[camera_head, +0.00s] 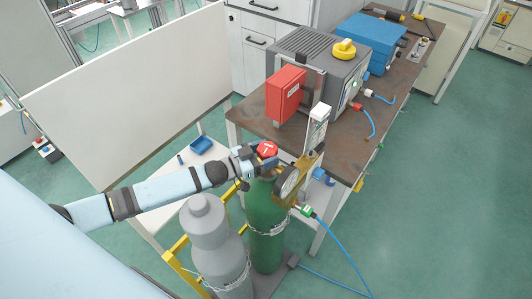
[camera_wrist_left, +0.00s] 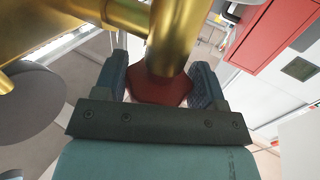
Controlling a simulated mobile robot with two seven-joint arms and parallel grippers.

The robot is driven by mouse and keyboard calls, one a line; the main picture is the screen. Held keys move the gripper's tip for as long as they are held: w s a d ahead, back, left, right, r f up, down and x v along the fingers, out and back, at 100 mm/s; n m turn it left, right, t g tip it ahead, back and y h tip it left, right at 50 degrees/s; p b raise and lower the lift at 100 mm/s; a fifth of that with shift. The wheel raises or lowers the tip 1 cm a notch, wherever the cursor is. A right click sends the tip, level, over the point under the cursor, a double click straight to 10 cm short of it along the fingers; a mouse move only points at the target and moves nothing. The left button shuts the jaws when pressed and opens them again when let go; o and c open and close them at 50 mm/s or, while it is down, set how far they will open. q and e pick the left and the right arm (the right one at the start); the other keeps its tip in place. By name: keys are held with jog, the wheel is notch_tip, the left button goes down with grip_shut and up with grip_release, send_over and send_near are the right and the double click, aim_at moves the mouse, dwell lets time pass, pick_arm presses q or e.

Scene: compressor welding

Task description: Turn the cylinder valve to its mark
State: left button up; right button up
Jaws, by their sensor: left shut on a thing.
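The cylinder valve's red knob (camera_head: 267,149) sits on top of the green cylinder (camera_head: 265,222), with a white mark on its upper face. In the left wrist view the red knob (camera_wrist_left: 160,88) lies between the two fingers, below a brass valve body (camera_wrist_left: 172,38). My left gripper (camera_head: 262,156) is shut on the knob from the left side; its fingers also show in the left wrist view (camera_wrist_left: 160,85). A round gauge (camera_head: 289,183) and brass regulator (camera_head: 308,166) are attached beside the valve. My right gripper is not in view.
A grey cylinder (camera_head: 212,240) stands left of the green one in a yellow-framed trolley (camera_head: 177,247). A workbench (camera_head: 246,112) behind carries a red box (camera_head: 285,95), a grey machine (camera_head: 310,48) and a blue case (camera_head: 371,40). A blue hose (camera_head: 345,250) runs to the floor. A white panel (camera_head: 125,90) stands left.

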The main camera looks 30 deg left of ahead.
pick_arm(q)
jog(key=o, duration=0.9)
jog(key=shift+s+a, duration=0.1)
jog(key=shift+s, duration=0.05)
jog(key=b+v, duration=0.3)
jog(key=v, duration=1)
jog(key=shift+s+a, duration=0.15)
jog(key=shift+s, duration=0.05)
jog(key=shift+a, duration=0.1)
